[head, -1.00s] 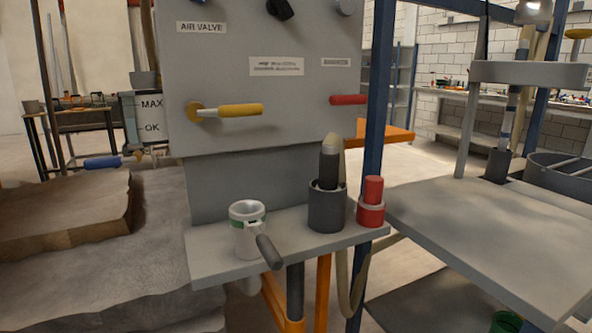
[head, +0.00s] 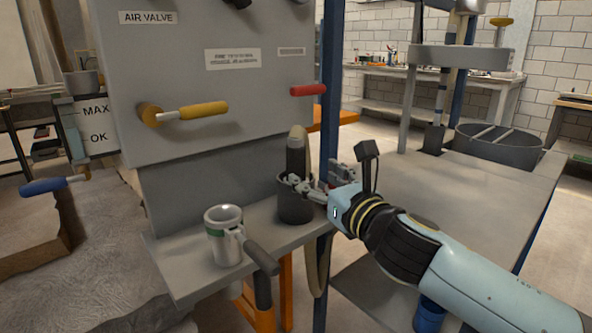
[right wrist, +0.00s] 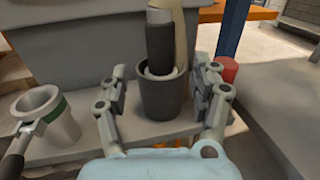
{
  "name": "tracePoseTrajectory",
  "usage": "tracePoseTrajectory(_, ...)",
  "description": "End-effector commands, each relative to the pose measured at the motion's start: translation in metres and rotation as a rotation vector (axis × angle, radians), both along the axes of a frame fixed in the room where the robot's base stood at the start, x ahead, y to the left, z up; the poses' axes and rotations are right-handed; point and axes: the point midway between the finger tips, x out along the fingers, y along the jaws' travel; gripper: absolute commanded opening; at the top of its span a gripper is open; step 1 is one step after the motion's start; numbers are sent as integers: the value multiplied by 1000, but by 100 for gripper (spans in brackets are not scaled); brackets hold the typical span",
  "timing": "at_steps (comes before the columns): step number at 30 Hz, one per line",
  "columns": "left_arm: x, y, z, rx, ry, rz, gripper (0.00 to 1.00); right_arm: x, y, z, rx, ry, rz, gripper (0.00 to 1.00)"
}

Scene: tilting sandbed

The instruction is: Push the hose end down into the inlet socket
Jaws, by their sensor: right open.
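The dark hose end (head: 296,158) stands upright in a dark round cup (head: 293,208) on the grey shelf. The pale hose rises behind it. In the right wrist view the hose end (right wrist: 160,42) is in the cup's mouth; how deep it sits is hidden. A metal cup with a green band and a side lever (head: 225,240), possibly the inlet socket, stands to its left and looks empty. My right gripper (head: 313,183) is open. Its fingers are on both sides of the dark cup and hose end in the wrist view, with gaps visible. My left gripper is not in view.
A panel with a yellow lever (head: 200,111) and a red lever (head: 308,90) rises behind the shelf (head: 180,273). A red piece (right wrist: 228,70) stands right of the dark cup. A blue post (head: 331,100) stands close behind my gripper.

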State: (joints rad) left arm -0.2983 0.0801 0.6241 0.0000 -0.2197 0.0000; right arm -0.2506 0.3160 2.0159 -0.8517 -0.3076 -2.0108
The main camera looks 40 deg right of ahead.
Motion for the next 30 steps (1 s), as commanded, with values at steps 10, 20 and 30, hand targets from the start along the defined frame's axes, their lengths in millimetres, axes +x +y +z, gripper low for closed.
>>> tracePoseTrajectory(10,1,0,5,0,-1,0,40,40,-6,0,7,0,-1,64)
tracePoseTrajectory(20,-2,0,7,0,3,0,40,82,-12,-1,6,2,0,64)
tracePoseTrajectory(30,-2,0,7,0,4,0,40,83,-12,-1,7,2,0,50)
